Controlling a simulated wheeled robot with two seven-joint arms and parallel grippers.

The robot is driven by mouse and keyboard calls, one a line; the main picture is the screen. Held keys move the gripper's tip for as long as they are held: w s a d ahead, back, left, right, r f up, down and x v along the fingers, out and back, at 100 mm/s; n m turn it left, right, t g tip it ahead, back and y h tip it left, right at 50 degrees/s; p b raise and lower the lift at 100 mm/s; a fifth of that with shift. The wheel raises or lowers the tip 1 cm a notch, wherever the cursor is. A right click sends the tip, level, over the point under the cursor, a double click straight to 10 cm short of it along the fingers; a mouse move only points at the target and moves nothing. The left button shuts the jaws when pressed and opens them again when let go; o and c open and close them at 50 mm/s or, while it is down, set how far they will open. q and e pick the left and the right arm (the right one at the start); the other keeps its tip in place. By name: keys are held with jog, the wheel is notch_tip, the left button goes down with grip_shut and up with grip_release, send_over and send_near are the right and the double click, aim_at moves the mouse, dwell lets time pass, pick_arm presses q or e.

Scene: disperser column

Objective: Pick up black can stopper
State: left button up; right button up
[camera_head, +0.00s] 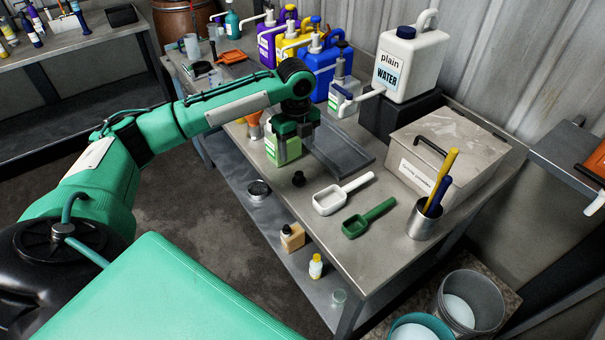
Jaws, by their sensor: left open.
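A small black stopper (298,179) stands on the grey metal table, near its front edge. A green and white can (284,152) stands just behind and left of it. My left gripper (293,133) points down over the can, behind the stopper and apart from it in the picture. Its jaws are open; the fingertips are small and dark, and whether they touch the can is unclear. The can's top is hidden by the gripper. My right gripper is not in view.
A white scoop (342,194) and a green scoop (368,217) lie right of the stopper. A grey tray (340,153) lies behind. A lidded box (447,152), a cup of sticks (423,220) and a water jug (408,62) stand farther right. Bare tabletop lies between the tray and scoops.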

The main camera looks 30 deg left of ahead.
pick_arm(q)
send_over(299, 173)
jog(key=s, duration=0.1)
notch_tip(299, 173, down, 5)
jog(key=shift+r+p, duration=0.1)
jog(key=shift+p, duration=0.3)
jog(key=shift+w+f+p, duration=0.1)
jog(key=shift+f+p, duration=0.25)
jog(key=shift+f, duration=0.55)
jog(key=f, duration=0.2)
jog(key=f+p, duration=0.1)
jog(key=shift+w+f, duration=0.35)
jog(key=shift+f+p, duration=0.3)
jog(key=shift+f, duration=0.15)
jog(key=c, duration=1)
jog(key=shift+c, duration=0.3)
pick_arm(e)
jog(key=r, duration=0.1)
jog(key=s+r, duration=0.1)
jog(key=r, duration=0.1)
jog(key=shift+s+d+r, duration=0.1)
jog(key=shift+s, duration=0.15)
